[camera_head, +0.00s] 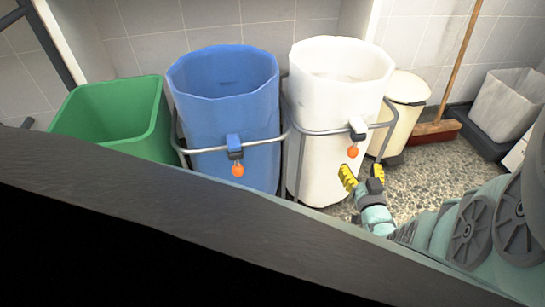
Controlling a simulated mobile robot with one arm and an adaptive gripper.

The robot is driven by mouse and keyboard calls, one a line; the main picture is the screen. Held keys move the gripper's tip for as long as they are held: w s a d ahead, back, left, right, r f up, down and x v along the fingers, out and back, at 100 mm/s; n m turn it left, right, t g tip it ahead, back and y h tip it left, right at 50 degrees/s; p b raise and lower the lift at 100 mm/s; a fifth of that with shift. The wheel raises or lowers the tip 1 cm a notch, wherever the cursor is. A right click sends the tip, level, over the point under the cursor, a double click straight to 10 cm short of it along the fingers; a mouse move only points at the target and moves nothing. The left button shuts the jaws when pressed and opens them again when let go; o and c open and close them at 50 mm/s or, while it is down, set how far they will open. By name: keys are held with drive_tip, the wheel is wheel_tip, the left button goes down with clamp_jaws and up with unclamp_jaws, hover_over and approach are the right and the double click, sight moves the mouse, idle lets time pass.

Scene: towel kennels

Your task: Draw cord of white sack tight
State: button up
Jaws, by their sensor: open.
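The white sack (318,160) stands upright with its mouth open, inside a grey metal ring frame (335,131). On its front is a white cord clip (358,126) with an orange ball (353,151) hanging below it, the cord's pull end. My gripper (362,174), with yellow fingertips, is open just below and to the right of the orange ball. The ball appears near the left fingertip but not held; whether they touch I cannot tell. The cord around the sack's mouth is too small to make out.
A blue sack (222,115) with its own clip and orange ball (238,170) stands to the left, beside a green bin (110,115). A cream bin (408,90), a broom (434,130) and a white bin (505,105) stand to the right. A dark ledge (190,215) crosses the foreground.

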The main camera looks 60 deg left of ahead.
sight(354, 156)
drive_tip(key=b+x, duration=0.2)
drive_tip(key=x, duration=0.4)
drive_tip(key=shift+f+b, duration=0.2)
drive_tip(key=shift+b, duration=0.15)
drive_tip(key=shift+w+a+r, duration=0.15)
drive_tip(key=shift+w+a, duration=0.1)
drive_tip(key=shift+a, duration=0.25)
clamp_jaws()
